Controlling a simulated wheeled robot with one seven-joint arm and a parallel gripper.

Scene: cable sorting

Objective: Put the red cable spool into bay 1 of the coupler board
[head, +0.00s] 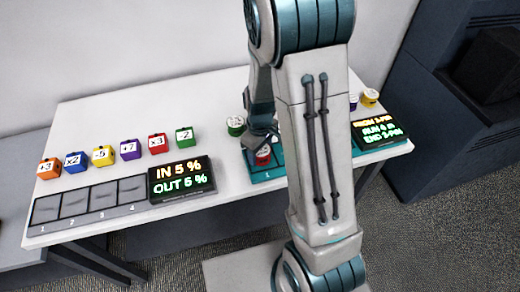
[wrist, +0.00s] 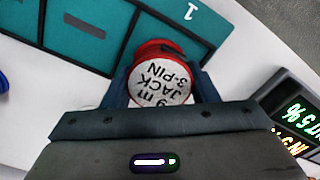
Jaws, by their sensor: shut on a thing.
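The red cable spool (head: 263,156) is between the fingers of my gripper (head: 262,149). The wrist view shows its red rim and white top (wrist: 160,82) reading "JACK 3-PIN", with my fingers (wrist: 161,90) closed on either side. The teal coupler board (head: 262,178) lies under and around it, mostly hidden behind my arm. In the wrist view the spool overlaps the near part of the bay marked 1 on the coupler board (wrist: 215,25). I cannot tell whether the spool rests in the bay or hangs just above it.
A green spool (head: 236,127) stands behind the board. A purple spool (head: 353,103) and a yellow spool (head: 369,98) stand at the right. A display (head: 380,130) is at the right edge; another display (head: 181,179), a grey tray (head: 88,204) and several coloured blocks fill the left.

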